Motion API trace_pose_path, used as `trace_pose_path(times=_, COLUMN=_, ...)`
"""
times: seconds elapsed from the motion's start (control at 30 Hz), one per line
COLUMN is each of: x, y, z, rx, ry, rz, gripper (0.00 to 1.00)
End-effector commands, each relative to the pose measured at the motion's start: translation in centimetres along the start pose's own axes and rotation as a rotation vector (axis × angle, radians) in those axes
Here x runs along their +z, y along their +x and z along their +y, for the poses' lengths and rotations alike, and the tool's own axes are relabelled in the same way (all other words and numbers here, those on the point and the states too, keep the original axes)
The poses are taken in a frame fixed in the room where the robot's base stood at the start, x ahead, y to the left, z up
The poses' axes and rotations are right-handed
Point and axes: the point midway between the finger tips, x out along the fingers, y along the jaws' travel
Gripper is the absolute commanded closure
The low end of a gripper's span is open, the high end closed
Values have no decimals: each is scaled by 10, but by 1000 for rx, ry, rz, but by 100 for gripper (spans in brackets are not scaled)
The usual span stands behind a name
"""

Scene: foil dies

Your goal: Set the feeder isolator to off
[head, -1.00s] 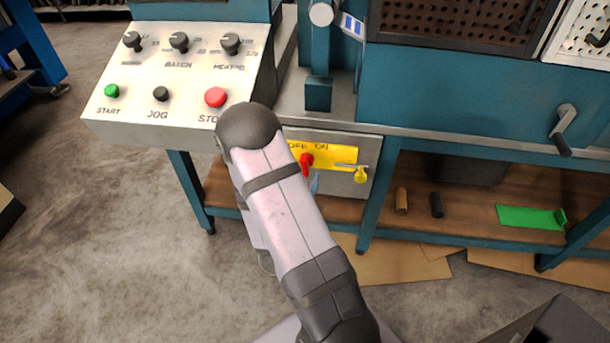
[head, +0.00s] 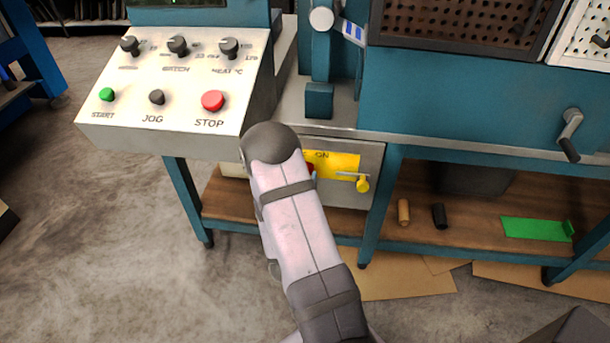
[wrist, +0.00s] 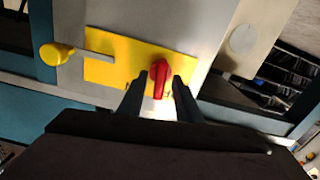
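The feeder isolator is a red rotary handle (wrist: 160,78) on a yellow plate (wrist: 112,58), on a grey box under the bench. In the head view the yellow plate (head: 338,165) shows the word ON, and my arm hides most of the handle (head: 310,170). In the wrist view my gripper (wrist: 158,88) is open, with one dark finger on each side of the handle. There is a gap at the left finger; I cannot tell whether the right finger touches.
The control panel (head: 140,128) with START, JOG and STOP buttons overhangs at the left. A crank handle (head: 569,135) sticks out at the right. The shelf (head: 470,225) below holds two small cylinders and a green piece (head: 533,229).

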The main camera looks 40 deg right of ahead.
Motion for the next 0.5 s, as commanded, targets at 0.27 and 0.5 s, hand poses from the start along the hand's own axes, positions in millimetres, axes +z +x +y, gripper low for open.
trace_pose_path(times=0.27, x=0, y=22, z=0, rx=1, ry=0, rz=0, gripper=69)
trace_pose_path(times=0.5, x=0, y=24, z=0, rx=0, ry=0, rz=0, gripper=69)
